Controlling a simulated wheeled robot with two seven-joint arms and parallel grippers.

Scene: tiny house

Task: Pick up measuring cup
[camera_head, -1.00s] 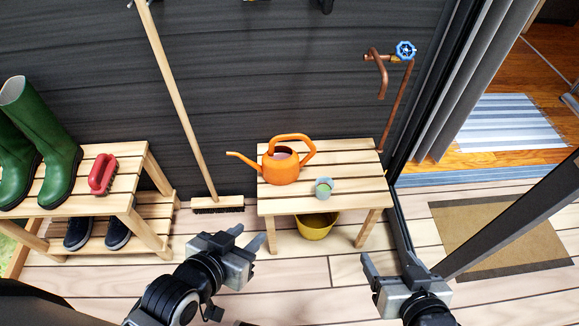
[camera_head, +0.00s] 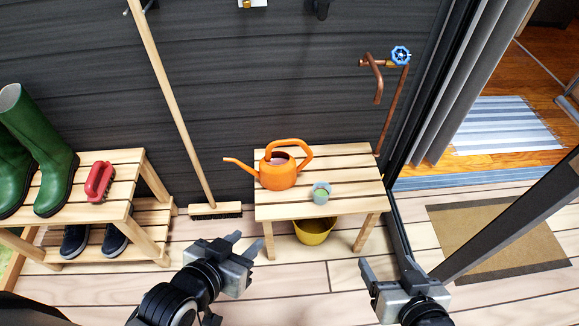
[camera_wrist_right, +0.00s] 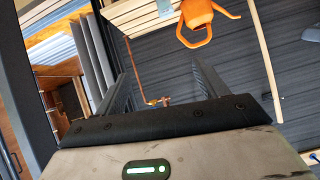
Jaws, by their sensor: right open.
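A small grey cup with green in it (camera_head: 321,192), which looks like the measuring cup, stands on the slatted wooden bench (camera_head: 290,210), right of and in front of the orange watering can (camera_head: 278,176). My left gripper (camera_head: 244,246) is open and empty, in front of the bench's left leg. My right gripper (camera_head: 386,268) is open and empty, in front of and right of the bench. In the right wrist view, the right gripper's fingers (camera_wrist_right: 163,85) are apart with nothing between them. The bench (camera_wrist_right: 140,15) and can (camera_wrist_right: 205,22) show beyond them.
A yellow pot (camera_head: 314,231) is under the bench. A broom (camera_head: 215,209) leans on the wall at left. A tap (camera_head: 400,56) and a glass door frame are at right.

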